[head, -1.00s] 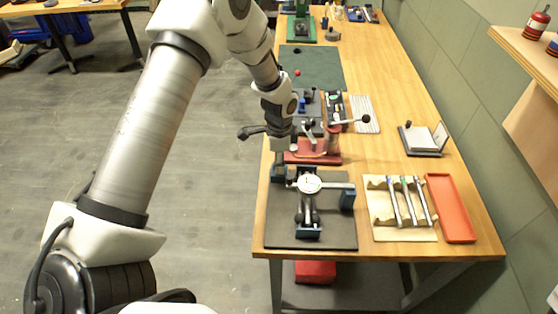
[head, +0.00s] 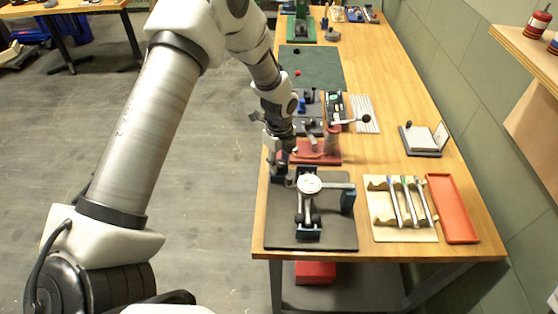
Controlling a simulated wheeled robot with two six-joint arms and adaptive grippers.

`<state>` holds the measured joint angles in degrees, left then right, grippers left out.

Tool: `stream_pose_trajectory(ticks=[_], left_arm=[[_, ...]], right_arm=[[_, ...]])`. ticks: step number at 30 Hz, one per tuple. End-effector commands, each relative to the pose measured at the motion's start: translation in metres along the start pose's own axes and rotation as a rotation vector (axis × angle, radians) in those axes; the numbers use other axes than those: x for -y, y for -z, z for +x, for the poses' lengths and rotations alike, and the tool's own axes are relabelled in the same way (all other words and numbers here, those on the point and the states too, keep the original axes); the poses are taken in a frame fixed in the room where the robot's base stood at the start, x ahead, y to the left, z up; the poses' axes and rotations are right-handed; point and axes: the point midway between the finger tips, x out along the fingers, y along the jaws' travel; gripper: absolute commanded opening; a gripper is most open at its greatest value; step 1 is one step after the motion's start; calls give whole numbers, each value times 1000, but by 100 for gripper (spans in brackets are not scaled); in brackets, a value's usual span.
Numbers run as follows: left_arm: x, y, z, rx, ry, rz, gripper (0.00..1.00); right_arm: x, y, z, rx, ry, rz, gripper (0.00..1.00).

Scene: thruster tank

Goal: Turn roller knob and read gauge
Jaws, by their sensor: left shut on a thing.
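The gauge (head: 309,184) is a round white dial, face up, on a bar above the roller fixture; its reading is too small to make out. The roller (head: 308,213) lies under it between blue supports on a dark base plate (head: 336,236). My left gripper (head: 277,163) is at the far left end of this fixture, pointing down, with its fingers drawn in. It is shut on what seems to be the roller knob, which the fingers and the far parts of the fixture mostly hide. My right gripper is not in view.
A red-based lever device (head: 325,157) stands just behind the fixture. To the right are a wooden rack (head: 381,220) with several pens or tools and an empty red tray (head: 452,207). A small pad stand (head: 422,140) is near the wall. Bare tabletop lies between.

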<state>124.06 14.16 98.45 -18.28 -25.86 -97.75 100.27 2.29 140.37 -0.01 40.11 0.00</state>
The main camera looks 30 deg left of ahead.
Motion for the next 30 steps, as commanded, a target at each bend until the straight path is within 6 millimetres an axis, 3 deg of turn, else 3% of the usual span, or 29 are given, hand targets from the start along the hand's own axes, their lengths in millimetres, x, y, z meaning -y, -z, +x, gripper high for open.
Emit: stream_pose_trajectory(ticks=[20, 21, 23, 30], left_arm=[[-4, 1, 3, -4, -10, 81, 2], [-4, 2, 3, -4, -10, 81, 40], [-4, 1, 3, -4, -10, 81, 61], [-2, 1, 2, -2, -5, 81, 61]], right_arm=[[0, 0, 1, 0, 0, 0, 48], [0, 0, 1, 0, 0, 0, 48], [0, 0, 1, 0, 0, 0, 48], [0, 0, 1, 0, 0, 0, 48]])
